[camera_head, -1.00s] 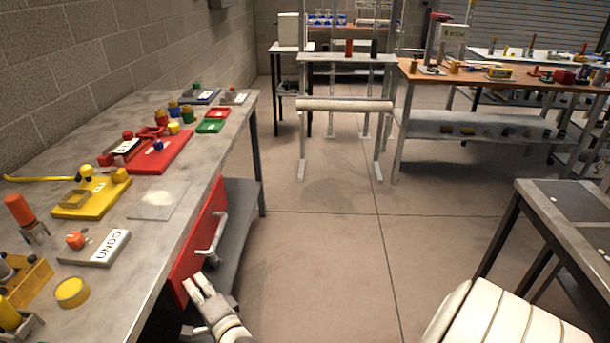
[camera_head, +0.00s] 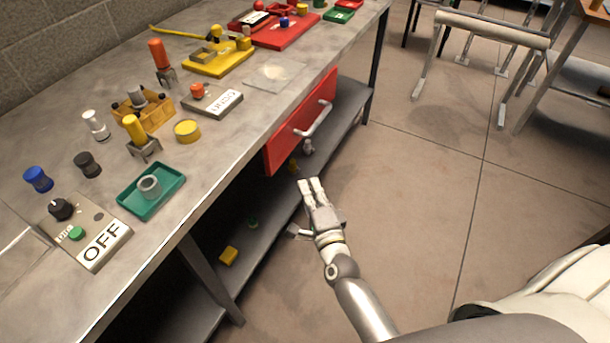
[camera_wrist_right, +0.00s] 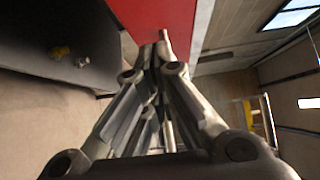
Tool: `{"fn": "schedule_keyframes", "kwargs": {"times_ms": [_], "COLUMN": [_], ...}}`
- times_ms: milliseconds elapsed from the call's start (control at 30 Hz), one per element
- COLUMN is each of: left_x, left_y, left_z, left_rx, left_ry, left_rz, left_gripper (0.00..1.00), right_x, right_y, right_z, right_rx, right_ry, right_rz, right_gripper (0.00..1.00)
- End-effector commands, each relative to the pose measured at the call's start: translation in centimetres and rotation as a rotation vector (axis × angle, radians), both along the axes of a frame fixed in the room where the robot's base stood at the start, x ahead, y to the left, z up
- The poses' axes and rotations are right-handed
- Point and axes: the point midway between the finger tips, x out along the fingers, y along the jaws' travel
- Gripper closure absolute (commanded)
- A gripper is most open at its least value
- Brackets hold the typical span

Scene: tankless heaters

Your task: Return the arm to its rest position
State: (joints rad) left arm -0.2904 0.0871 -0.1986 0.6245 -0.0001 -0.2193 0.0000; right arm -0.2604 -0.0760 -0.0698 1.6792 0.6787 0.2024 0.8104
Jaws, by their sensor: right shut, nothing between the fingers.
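My right gripper (camera_head: 311,186) shows in the head view in front of the workbench, low over the floor and apart from the red drawer front (camera_head: 303,120). Its fingers are together and hold nothing. In the right wrist view the gripper (camera_wrist_right: 158,48) is shut, its fingers pointing towards the red drawer panel (camera_wrist_right: 150,15). The drawer's grey handle (camera_head: 316,118) shows clear of the fingers in the head view. My left gripper is not in view.
The workbench (camera_head: 60,130) carries a panel marked OFF (camera_head: 100,243), a green tray (camera_head: 133,204) and several coloured parts. Its lower shelf (camera_head: 250,262) holds a yellow block (camera_head: 228,255). Open floor (camera_head: 420,190) lies to the right.

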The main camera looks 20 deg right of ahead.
Motion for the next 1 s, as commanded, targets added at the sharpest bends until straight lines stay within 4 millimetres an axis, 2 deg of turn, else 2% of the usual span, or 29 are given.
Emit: {"fn": "schedule_keyframes", "kwargs": {"times_ms": [133, 400, 467, 533, 567, 667, 700, 767, 800, 867, 900, 967, 1000], "left_x": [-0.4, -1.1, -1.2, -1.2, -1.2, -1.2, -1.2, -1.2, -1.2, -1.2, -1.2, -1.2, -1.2], "left_y": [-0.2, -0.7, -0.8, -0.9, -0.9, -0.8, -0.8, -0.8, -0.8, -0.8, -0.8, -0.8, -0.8], "left_z": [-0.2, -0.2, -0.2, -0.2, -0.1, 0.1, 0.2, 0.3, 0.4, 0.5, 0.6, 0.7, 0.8], "left_rx": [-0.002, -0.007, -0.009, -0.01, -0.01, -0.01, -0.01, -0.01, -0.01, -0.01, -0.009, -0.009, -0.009], "left_ry": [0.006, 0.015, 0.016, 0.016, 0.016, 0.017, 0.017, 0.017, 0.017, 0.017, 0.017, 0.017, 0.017], "left_rz": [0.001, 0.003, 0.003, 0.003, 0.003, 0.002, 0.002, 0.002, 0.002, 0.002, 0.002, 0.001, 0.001], "left_gripper": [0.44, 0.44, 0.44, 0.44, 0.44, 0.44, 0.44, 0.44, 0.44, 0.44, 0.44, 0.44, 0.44], "right_x": [-1.4, -1.9, -2.0, -2.2, -2.4, -3.8, -4.8, -6.6, -8.1, -10.6, -12.4, -15.5, -17.6], "right_y": [0.2, 0.2, 0.3, 0.8, 1.1, 2.3, 2.8, 3.4, 3.7, 3.9, 3.9, 3.8, 3.6], "right_z": [-0.1, -0.1, -0.6, -2.4, -3.5, -9.0, -11.8, -16.0, -18.7, -22.7, -25.1, -28.6, -30.8], "right_rx": [0.0, -0.002, -0.015, -0.059, -0.088, -0.233, -0.304, -0.418, -0.493, -0.602, -0.672, -0.775, -0.842], "right_ry": [0.001, 0.002, 0.014, 0.055, 0.081, 0.207, 0.268, 0.361, 0.422, 0.509, 0.563, 0.644, 0.696], "right_rz": [0.002, 0.002, 0.008, 0.027, 0.041, 0.113, 0.153, 0.224, 0.275, 0.355, 0.41, 0.5, 0.564], "right_gripper": [1.0, 1.0, 1.0, 1.0, 1.0, 1.0, 1.0, 1.0, 1.0, 1.0, 1.0, 1.0, 1.0]}}
